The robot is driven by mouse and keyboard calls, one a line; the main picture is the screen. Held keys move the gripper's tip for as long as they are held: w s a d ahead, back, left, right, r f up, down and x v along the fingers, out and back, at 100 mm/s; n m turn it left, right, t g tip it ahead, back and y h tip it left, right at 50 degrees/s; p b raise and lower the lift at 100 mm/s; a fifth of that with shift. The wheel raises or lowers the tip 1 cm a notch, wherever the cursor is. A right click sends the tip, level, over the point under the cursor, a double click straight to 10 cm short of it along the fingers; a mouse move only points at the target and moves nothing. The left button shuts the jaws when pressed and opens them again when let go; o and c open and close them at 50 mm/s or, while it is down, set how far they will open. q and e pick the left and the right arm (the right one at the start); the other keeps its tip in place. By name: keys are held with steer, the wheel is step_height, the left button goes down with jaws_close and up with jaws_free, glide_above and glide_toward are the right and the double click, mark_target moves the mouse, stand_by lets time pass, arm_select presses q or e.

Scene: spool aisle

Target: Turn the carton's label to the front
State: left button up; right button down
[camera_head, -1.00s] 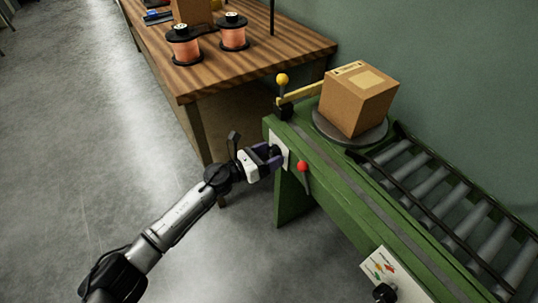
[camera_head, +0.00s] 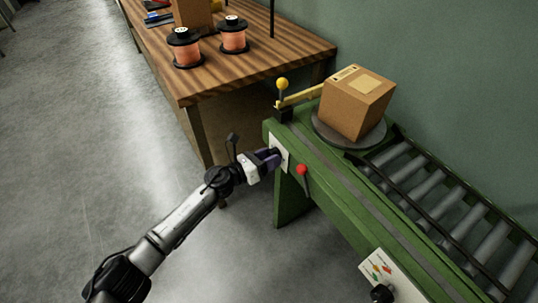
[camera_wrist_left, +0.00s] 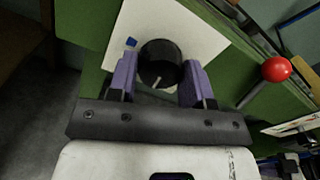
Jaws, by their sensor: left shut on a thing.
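The brown carton (camera_head: 352,108) sits on a round grey turntable (camera_head: 330,137) at the far end of the green conveyor. Its top has a pale patch (camera_head: 366,84) and a strip with small dark marks; the side faces I see look plain, and the rest are hidden. My left gripper (camera_head: 273,157) is at the white plate (camera_head: 280,148) on the conveyor's end. In the left wrist view, its purple fingers (camera_wrist_left: 160,80) are shut on a black round knob (camera_wrist_left: 158,58) with a white line, one finger on each side. My right gripper is not in view.
A red-tipped lever (camera_head: 302,170) stands just right of my left gripper. A yellow-knobbed lever (camera_head: 282,84) and yellow bar are beside the turntable. Rollers (camera_head: 428,188) run to the right. A wooden table (camera_head: 240,66) with copper spools stands behind; floor at left is clear.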

arm_select(q)
steer(key=n+p, duration=0.9)
steer(key=n, duration=0.6)
steer(key=shift+r+n, duration=0.1)
steer(key=shift+n, duration=0.2)
stand_by(0.4)
steer(key=o, duration=0.9)
